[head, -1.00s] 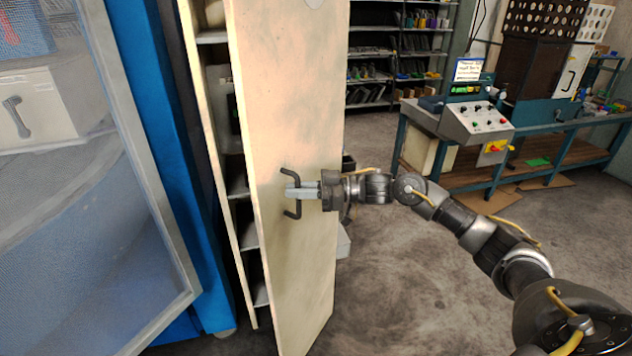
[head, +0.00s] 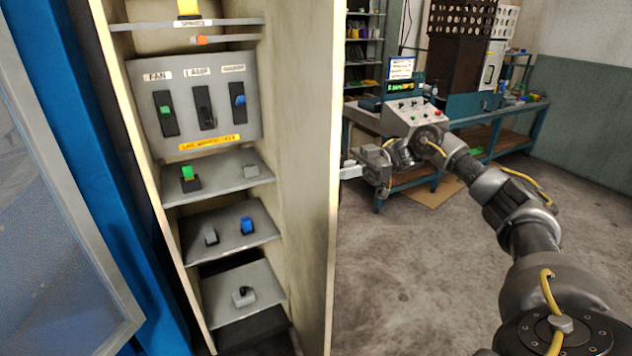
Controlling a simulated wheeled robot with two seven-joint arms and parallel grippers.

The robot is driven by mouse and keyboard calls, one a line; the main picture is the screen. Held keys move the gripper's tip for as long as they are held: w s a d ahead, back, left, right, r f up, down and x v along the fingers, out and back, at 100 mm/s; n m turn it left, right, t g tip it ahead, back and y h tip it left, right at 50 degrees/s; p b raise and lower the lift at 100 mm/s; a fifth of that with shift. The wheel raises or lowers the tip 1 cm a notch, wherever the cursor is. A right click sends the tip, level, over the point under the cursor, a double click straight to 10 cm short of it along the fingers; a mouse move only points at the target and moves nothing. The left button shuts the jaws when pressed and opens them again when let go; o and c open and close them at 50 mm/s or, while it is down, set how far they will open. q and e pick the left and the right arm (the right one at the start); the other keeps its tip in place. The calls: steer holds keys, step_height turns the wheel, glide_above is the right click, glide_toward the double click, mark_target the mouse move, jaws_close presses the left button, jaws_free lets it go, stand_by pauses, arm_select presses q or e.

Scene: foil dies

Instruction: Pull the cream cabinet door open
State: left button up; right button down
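The cream cabinet door (head: 303,150) stands wide open on the right side of the cabinet. I see its inner side at a steep angle and its narrow free edge. Its outer face is turned away, so the dark handle is hidden. My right gripper (head: 348,170) is just right of the door's edge, on the outer-face side, with its fingertips pointing left at the door. Whether the fingers hold the handle or are apart cannot be seen. My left gripper is not in view.
Inside the cabinet are a grey switch panel (head: 198,103) and shelves (head: 217,180) with small coloured switches. A blue frame with a mesh panel (head: 45,215) stands close on the left. A workbench with a control box (head: 412,117) is behind my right arm. The floor at right is clear.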

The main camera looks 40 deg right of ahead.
steer(key=shift+d, duration=0.6)
steer(key=c, duration=1.6)
jaws_free()
steer(key=shift+o, duration=0.2)
steer(key=s+d+b, duration=0.1)
steer(key=s+d, duration=0.1)
steer(key=d, duration=0.8)
steer(key=shift+d, duration=0.3)
